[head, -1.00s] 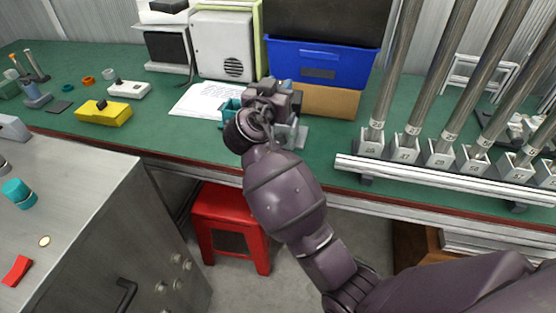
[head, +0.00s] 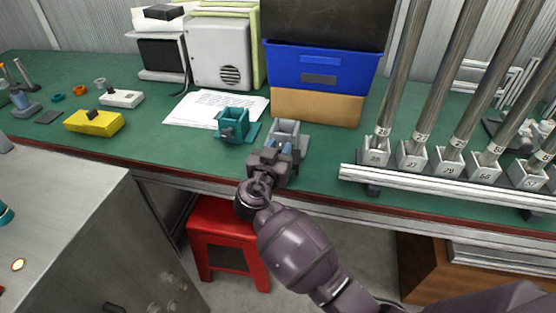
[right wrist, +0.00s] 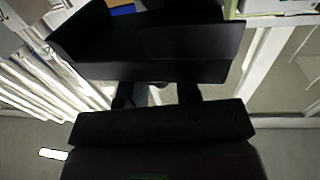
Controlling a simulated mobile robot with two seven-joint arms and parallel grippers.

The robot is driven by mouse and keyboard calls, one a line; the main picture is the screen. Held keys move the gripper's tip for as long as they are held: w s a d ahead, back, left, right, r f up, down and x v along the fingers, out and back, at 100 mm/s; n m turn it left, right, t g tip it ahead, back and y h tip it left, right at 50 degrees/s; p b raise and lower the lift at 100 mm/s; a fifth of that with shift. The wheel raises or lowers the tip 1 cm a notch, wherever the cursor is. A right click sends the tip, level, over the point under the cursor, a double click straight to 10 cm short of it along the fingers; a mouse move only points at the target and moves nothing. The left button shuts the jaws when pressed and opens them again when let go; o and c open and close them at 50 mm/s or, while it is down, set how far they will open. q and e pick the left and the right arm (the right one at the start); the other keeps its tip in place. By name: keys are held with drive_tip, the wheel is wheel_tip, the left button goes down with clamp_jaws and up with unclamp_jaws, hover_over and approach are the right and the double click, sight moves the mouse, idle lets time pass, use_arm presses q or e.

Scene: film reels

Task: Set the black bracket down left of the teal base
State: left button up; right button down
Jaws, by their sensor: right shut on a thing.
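The teal base (head: 232,126) stands on the green bench, at the front edge of a white paper sheet. My right gripper (head: 272,158) is to its right and nearer the front edge of the bench. It is shut on a dark piece, the black bracket, which fills much of the upper right wrist view (right wrist: 150,45). In the head view the bracket is mostly hidden by the gripper, so its height above the bench is unclear. A grey base (head: 287,132) shows just behind the gripper. My left gripper is not in view.
A white sheet (head: 195,110) lies left of the teal base. A yellow block (head: 94,122) and a white box (head: 122,98) are farther left. A blue bin (head: 320,65) on a cardboard box (head: 315,106) stands behind. A tube rack (head: 440,186) is at the right.

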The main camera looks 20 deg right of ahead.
drive_tip(key=shift+f+b, duration=0.5)
drive_tip(key=shift+f, duration=1.45)
drive_tip(key=c, duration=0.8)
unclamp_jaws()
